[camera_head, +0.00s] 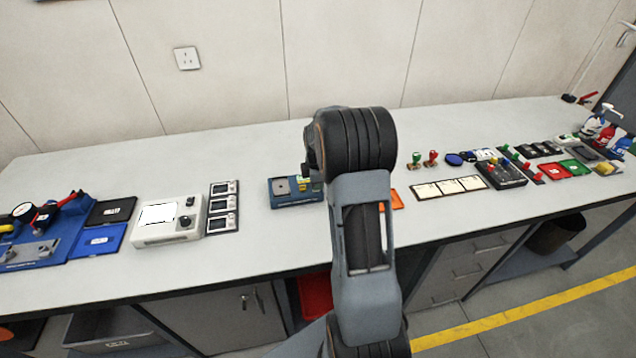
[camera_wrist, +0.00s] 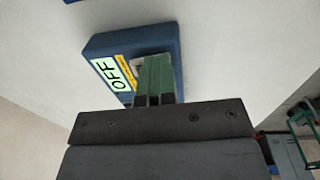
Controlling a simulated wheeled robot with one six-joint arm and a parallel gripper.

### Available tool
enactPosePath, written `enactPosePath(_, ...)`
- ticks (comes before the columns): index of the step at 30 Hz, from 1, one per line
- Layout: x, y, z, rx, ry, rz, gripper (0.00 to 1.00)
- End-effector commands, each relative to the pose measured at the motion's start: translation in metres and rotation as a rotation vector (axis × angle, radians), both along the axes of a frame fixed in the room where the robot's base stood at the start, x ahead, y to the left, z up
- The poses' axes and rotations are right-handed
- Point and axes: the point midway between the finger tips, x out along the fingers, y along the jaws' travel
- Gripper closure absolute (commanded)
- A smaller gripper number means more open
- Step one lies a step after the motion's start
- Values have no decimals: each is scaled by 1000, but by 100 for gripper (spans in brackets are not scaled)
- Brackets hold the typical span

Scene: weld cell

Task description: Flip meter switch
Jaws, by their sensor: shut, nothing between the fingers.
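A blue box, which looks like the meter (camera_wrist: 105,45), fills the upper middle of the wrist view. It bears a pale OFF label (camera_wrist: 115,73) and a yellow strip beside it. It also shows in the head view (camera_head: 292,201), on the bench just left of my arm, with a grey plate on top. My gripper (camera_wrist: 155,60) is shut and empty, its green fingers together over the box's label side. The fingers hide part of that face, so I cannot make out the switch or whether they touch it. The gripper is mostly hidden behind my arm in the head view.
On the bench (camera_head: 265,240), a white instrument (camera_head: 168,221) and a dark panel with small displays (camera_head: 222,208) stand to the left. An orange tray (camera_head: 397,200) and a card strip (camera_head: 448,187) lie right of my arm. Bare bench separates the panel and blue box.

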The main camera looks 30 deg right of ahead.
Motion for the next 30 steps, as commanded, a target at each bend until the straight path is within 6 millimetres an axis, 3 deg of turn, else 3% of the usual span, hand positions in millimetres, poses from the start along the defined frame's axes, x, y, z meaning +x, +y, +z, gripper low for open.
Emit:
enactPosePath(1, -2, 3, -10, 10, 20, 2, 100)
enactPosePath(11, 8, -1, -1, 7, 10, 2, 100)
enactPosePath(30, -8, 4, 114, 4, 8, 2, 100)
